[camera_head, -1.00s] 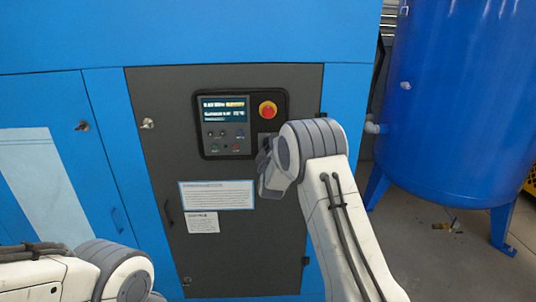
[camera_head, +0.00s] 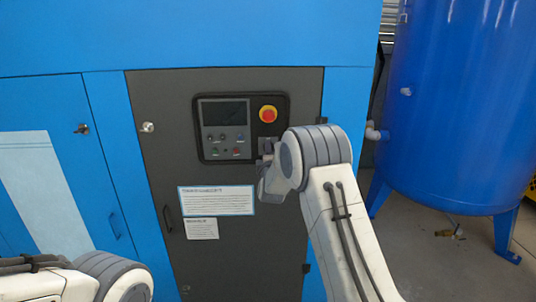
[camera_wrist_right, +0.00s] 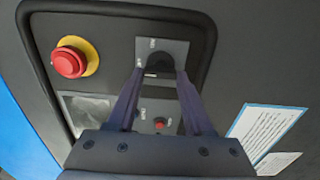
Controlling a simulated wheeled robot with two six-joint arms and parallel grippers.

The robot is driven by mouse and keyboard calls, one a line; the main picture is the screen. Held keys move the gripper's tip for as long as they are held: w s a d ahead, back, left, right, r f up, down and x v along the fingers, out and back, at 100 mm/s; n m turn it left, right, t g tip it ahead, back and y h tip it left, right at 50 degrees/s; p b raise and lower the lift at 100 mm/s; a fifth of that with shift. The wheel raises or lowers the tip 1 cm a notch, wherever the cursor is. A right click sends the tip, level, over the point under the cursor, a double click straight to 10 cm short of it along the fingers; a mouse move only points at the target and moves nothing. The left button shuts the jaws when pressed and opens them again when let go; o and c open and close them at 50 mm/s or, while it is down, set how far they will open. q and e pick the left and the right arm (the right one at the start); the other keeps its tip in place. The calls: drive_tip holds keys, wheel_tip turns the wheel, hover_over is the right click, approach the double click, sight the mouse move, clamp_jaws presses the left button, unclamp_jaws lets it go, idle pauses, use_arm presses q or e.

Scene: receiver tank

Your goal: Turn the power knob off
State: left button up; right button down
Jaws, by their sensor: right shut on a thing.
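The power knob (camera_wrist_right: 160,62) is a black knob on a grey plate (camera_wrist_right: 176,47) below the red emergency button. In the right wrist view the two fingers of my right gripper (camera_wrist_right: 159,74) are on either side of it, shut on it. In the head view the knob's plate (camera_head: 266,144) shows just above my right gripper (camera_head: 268,163), whose wrist partly hides it. The control panel's display (camera_head: 224,112) is dark. My left arm shows at the lower left of the head view, but its gripper is out of view.
A red emergency button on a yellow ring (camera_head: 268,114) sits close above the knob. Several small buttons lie under the display. White labels (camera_head: 216,200) are on the grey door (camera_head: 165,90). A blue tank (camera_head: 455,100) stands at the right.

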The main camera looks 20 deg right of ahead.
idle(0.3)
drive_tip(key=shift+c, duration=1.5)
unclamp_jaws()
drive_tip(key=b+v, duration=0.3)
drive_tip(key=v, duration=0.7)
drive_tip(key=shift+s, duration=0.2)
drive_tip(key=shift+a, duration=0.1)
